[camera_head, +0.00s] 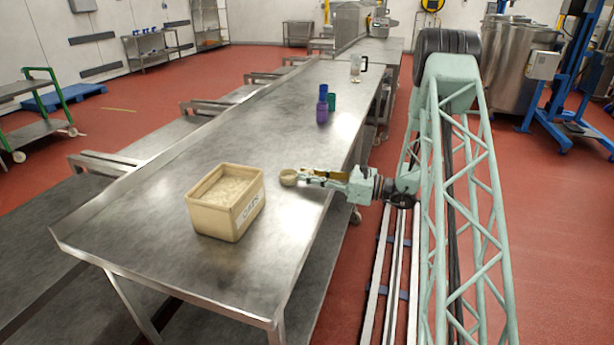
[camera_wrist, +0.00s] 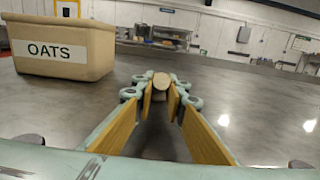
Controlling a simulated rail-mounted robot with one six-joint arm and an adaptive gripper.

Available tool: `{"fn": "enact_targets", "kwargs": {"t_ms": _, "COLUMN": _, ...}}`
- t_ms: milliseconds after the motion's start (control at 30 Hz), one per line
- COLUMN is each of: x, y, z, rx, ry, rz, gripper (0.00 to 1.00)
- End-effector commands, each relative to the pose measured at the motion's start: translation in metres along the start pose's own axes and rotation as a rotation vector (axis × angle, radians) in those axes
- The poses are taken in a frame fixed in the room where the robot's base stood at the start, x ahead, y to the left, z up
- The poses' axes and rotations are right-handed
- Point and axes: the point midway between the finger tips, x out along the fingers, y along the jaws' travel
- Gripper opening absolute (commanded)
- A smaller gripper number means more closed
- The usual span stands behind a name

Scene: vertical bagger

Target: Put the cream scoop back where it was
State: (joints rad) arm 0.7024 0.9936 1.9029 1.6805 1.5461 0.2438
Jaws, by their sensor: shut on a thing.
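The cream scoop (camera_head: 288,178) is at the tip of my gripper (camera_head: 312,175), just right of the oats bin and over the steel table. In the wrist view its round end (camera_wrist: 161,80) shows beyond the fingertips. My gripper (camera_wrist: 160,98) is shut on the scoop; the fingers partly hide it. I cannot tell whether the scoop touches the table. The cream bin (camera_head: 215,216), labelled OATS in the wrist view (camera_wrist: 85,72), stands on the table and holds pale oats (camera_head: 226,190).
The long steel table (camera_head: 270,130) is bare around the bin. Farther along it stand a purple cup (camera_head: 322,112), a blue cup (camera_head: 323,92), a green cup (camera_head: 332,102) and a clear jug (camera_head: 356,68). The table's right edge runs beneath my arm.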

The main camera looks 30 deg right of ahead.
Motion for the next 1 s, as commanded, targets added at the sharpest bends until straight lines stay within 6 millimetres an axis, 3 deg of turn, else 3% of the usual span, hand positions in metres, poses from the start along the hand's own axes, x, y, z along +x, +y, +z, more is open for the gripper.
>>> {"fn": "enact_targets", "kwargs": {"t_ms": 67, "x": 0.0, "y": 0.0, "z": -0.002, "rx": 0.0, "ry": 0.0, "rz": 0.0, "gripper": 0.02}}
{"fn": "enact_targets", "kwargs": {"t_ms": 100, "x": 0.0, "y": 0.0, "z": -0.002, "rx": 0.0, "ry": 0.0, "rz": 0.0, "gripper": 0.14}}
{"fn": "enact_targets", "kwargs": {"t_ms": 233, "x": 0.0, "y": 0.0, "z": -0.002, "rx": 0.0, "ry": 0.0, "rz": 0.0, "gripper": 0.26}}
{"fn": "enact_targets", "kwargs": {"t_ms": 700, "x": -0.001, "y": 0.0, "z": 0.002, "rx": 0.0, "ry": 0.0, "rz": 0.0, "gripper": 0.26}}
{"fn": "enact_targets", "kwargs": {"t_ms": 1000, "x": -0.024, "y": -0.001, "z": 0.001, "rx": 0.001, "ry": 0.0, "rz": -0.002, "gripper": 0.26}}
